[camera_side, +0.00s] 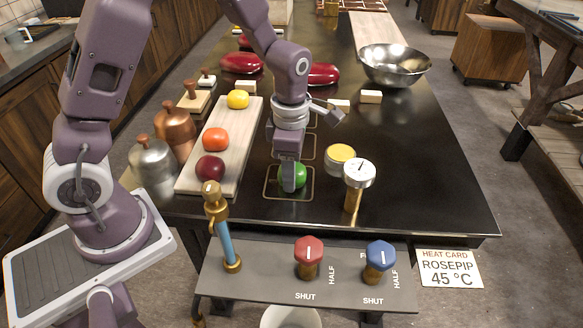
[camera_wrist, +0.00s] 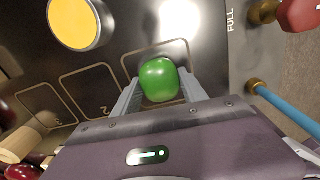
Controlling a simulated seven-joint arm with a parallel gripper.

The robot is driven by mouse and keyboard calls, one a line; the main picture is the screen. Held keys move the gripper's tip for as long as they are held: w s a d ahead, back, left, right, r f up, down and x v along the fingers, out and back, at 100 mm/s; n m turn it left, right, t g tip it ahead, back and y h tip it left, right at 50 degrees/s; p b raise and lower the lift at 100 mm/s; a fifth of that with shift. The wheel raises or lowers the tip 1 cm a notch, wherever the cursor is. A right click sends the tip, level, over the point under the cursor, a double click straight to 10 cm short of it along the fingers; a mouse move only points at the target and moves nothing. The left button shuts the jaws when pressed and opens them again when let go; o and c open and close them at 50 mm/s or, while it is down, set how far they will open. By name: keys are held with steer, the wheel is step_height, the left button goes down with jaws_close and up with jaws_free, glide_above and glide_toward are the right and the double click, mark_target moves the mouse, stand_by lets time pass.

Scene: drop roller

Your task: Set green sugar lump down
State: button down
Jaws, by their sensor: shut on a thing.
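The green sugar lump (camera_side: 299,174) is rounded and glossy, like a small apple. My gripper (camera_side: 290,184) points down and is shut on it; one finger hides part of it in the side view. In the wrist view the lump (camera_wrist: 159,82) sits between my two fingers (camera_wrist: 159,92). The lump is over the nearest outlined square (camera_side: 271,196) on the black table (camera_side: 430,190). It is at or very close to the surface; I cannot tell whether it touches.
A pale board (camera_side: 228,138) with yellow, orange and dark red lumps lies left. A yellow-topped tin (camera_side: 340,159) and a brass-stemmed gauge (camera_side: 358,174) stand close on the right. A panel with red (camera_side: 308,252) and blue (camera_side: 379,256) knobs is in front. The right tabletop is clear.

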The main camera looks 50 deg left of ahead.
steer(key=c, duration=0.6)
jaws_free()
steer(key=shift+f, duration=0.1)
step_height(320, 180, up, 11)
steer(key=s+r+m+t, duration=0.1)
steer(key=s+r+m, duration=0.2)
steer(key=s+m, duration=0.3)
steer(key=s+r+m+t, duration=0.2)
steer(key=s+m, duration=0.4)
steer(key=m, duration=0.5)
steer(key=s+r+m+t, duration=0.2)
steer(key=s+r+m, duration=0.2)
steer(key=s+m, duration=0.3)
steer(key=shift+s+a+r+m, duration=0.1)
steer(key=shift+a+m, duration=0.25)
steer(key=shift+m, duration=0.75)
